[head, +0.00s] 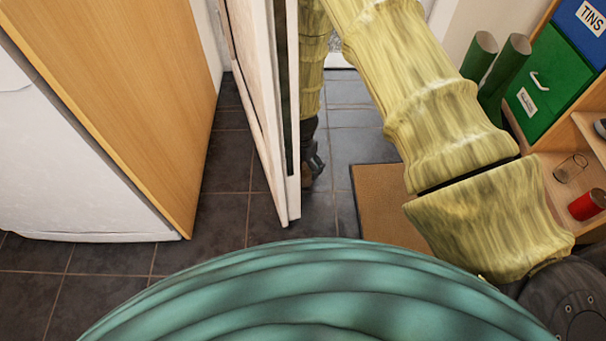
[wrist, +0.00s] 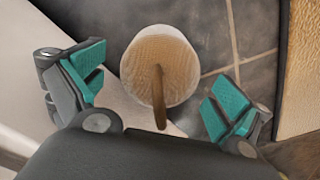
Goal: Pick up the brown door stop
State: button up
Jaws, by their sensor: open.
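A round thing with a brown, grainy top, a pale rim and a brown strap or handle, likely the brown door stop (wrist: 140,62), stands on the dark tiles in the wrist view. My gripper (wrist: 160,85) is open above it, with one teal-padded finger on each side. I cannot tell whether either finger touches it. In the head view my gripper (head: 314,162) is low beside the door edge and partly hidden by the door; the door stop does not show there.
A white door (head: 268,100) stands close left of my gripper. A brown mat (head: 385,215) lies to the right. Shelves with a green drawer (head: 545,85), a red tin (head: 587,205) and a glass (head: 570,168) stand at right, near green tubes (head: 505,70). A white appliance (head: 80,170) is at left.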

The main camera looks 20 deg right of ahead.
jog(key=shift+f+b, duration=0.6)
jog(key=shift+f, duration=0.7)
jog(key=shift+c, duration=0.2)
jog(key=c, duration=1.7)
